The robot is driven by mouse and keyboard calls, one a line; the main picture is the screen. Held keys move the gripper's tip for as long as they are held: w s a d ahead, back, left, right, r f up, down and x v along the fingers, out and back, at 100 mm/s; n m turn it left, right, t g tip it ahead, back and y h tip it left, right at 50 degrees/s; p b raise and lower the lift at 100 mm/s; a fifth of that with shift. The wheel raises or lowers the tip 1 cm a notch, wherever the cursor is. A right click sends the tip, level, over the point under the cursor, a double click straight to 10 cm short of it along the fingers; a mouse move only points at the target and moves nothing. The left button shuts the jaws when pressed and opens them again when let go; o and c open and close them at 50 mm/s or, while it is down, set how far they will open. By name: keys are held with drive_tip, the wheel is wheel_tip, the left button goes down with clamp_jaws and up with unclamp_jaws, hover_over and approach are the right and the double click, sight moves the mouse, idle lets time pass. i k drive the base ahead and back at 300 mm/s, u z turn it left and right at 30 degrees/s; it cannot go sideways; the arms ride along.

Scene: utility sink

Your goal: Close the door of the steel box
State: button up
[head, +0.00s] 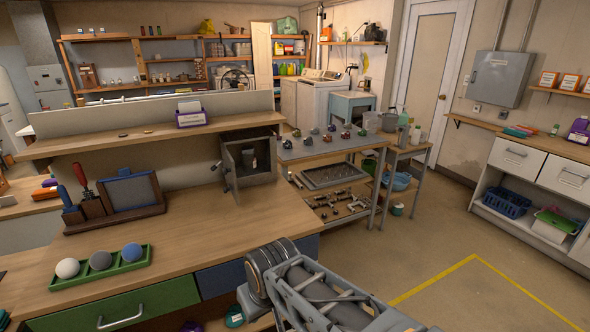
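The steel box (263,141) stands at the right end of the wooden workbench, beneath the end of the raised shelf. It is a small dark grey box. Its front is open and a small grey item (248,158) shows inside. Its door (229,168) stands swung open at the left side of the opening, jutting toward the camera, with a small handle on it. My arm reaches in from the bottom right, in front of the bench and well apart from the box. My gripper does not show in this view.
The workbench (180,225) has clear top in front of the box. A green tray (100,268) with three balls and a wooden tool holder (115,213) stand to the left. A metal table (330,148) with small parts stands right of the box. The floor at right is open.

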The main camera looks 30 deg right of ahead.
sight(229, 170)
drive_tip(key=z, duration=0.3)
drive_tip(key=i, duration=1)
drive_tip(key=k, duration=1.2)
drive_tip(key=u, duration=0.95)
drive_tip(key=i, duration=1.55)
drive_tip(key=z, duration=0.2)
